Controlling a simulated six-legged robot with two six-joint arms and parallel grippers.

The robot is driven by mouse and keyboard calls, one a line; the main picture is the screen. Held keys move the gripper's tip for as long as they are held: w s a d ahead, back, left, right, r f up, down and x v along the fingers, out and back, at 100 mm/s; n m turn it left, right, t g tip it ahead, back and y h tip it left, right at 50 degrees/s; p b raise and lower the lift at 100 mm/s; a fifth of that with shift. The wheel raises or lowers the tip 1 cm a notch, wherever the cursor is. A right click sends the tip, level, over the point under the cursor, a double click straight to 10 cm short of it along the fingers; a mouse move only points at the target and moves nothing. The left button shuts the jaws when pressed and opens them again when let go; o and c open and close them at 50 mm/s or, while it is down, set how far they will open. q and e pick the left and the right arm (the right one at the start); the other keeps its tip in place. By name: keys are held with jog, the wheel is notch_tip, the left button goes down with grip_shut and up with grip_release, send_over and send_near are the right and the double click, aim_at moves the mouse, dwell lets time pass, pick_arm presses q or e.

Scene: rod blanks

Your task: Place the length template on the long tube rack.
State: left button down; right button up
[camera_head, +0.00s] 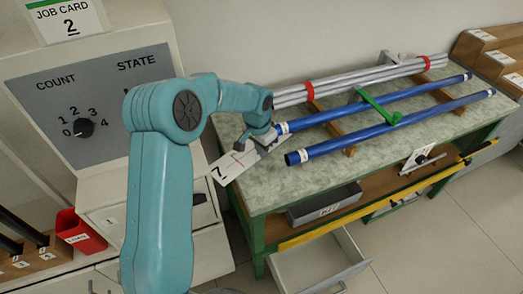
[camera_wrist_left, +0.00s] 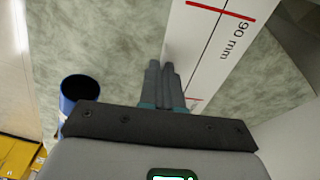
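The length template (camera_head: 229,167) is a flat white plate with a "7" and red marks. It is tilted at the left corner of the bench, its "7" end out past the edge. In the left wrist view the template (camera_wrist_left: 214,48) shows red lines and "90 mm". My left gripper (camera_head: 266,142) has its fingers (camera_wrist_left: 165,82) close together on the template's edge. The hidden contact is partly covered by the fingers. Two long blue tubes (camera_head: 385,130) lie on wooden supports (camera_head: 335,137), which seem to form the long tube rack. My right gripper is out of view.
Grey tubes with red bands (camera_head: 365,79) lie behind the blue ones. A green bracket (camera_head: 379,107) stands between the blue tubes. A blue tube end (camera_wrist_left: 79,88) is close left of the fingers. The bench top (camera_head: 245,185) is bare at front. An open drawer (camera_head: 320,265) sticks out below.

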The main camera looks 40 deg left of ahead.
pick_arm(q)
jog(key=shift+s+f+b, duration=0.1)
jog(key=shift+f+b, duration=0.2)
jog(key=shift+f, duration=0.2)
jog(key=shift+s+d, duration=0.1)
jog(key=shift+d, duration=0.15)
jog(key=shift+a+f, duration=0.2)
jog(key=shift+d+f, duration=0.1)
jog(key=c, duration=1.3)
grip_release()
jog(key=shift+f, duration=0.1)
jog(key=shift+c, duration=0.2)
